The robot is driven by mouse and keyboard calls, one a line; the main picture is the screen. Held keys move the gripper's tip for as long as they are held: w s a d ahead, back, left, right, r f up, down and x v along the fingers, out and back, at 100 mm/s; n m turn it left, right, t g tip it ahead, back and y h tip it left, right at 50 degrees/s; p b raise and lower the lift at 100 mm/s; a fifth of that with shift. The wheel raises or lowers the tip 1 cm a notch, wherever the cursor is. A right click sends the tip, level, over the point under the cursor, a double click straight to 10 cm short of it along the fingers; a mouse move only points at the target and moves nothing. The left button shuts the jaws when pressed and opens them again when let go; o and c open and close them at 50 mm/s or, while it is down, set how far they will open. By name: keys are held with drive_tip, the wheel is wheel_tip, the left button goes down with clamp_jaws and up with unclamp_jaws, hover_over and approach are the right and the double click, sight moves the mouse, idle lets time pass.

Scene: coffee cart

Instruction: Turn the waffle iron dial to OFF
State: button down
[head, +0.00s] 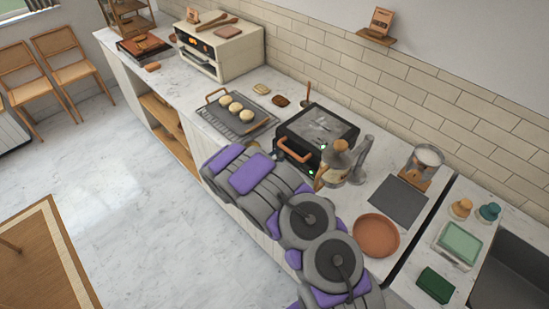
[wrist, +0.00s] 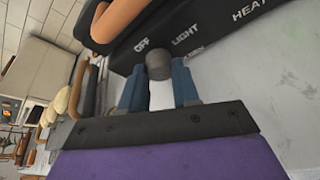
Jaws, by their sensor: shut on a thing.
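The waffle iron (head: 318,128) is a black box with a grey top and a copper handle (head: 293,150), on the counter beyond my arm. In the wrist view, its black front panel (wrist: 215,25) carries the labels OFF, LIGHT and HEAT, plus one partly hidden label. The dark grey round dial (wrist: 158,66) sits below OFF and LIGHT. My gripper (wrist: 158,88) has its two blue fingers closed on the dial, one on each side. I cannot tell which label the dial points to. My arm hides the dial and gripper in the head view.
A griddle tray (head: 238,118) with round pale items stands left of the iron. A grey kettle-like jug (head: 346,165) stands close on its right. Further right are a dark mat (head: 398,202) and a terracotta plate (head: 376,235). Open floor (head: 120,200) lies left of the counter.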

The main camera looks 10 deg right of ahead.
drive_tip(key=n, duration=0.1)
drive_tip(key=n+g+p, duration=0.1)
drive_tip(key=n+g+h+p, duration=0.1)
drive_tip(key=shift+w+r, duration=0.25)
drive_tip(key=shift+r, duration=0.05)
drive_tip(key=shift+f+n+g+h, duration=0.1)
drive_tip(key=shift+n+g+h, duration=0.4)
drive_tip(key=shift+n, duration=0.6)
drive_tip(key=n, duration=0.1)
drive_tip(key=n+g+h, duration=0.1)
drive_tip(key=shift+w+a+f+n, duration=0.1)
drive_tip(key=shift+w+f+n, duration=0.05)
drive_tip(key=shift+n, duration=0.15)
drive_tip(key=shift+w+a+n+g+h+b, duration=0.1)
drive_tip(key=shift+n+g+h+b, duration=0.5)
drive_tip(key=shift+n+b, duration=0.85)
drive_tip(key=c, duration=0.9)
unclamp_jaws()
drive_tip(key=shift+f, duration=0.15)
drive_tip(key=shift+o, duration=0.4)
drive_tip(key=shift+a, duration=0.15)
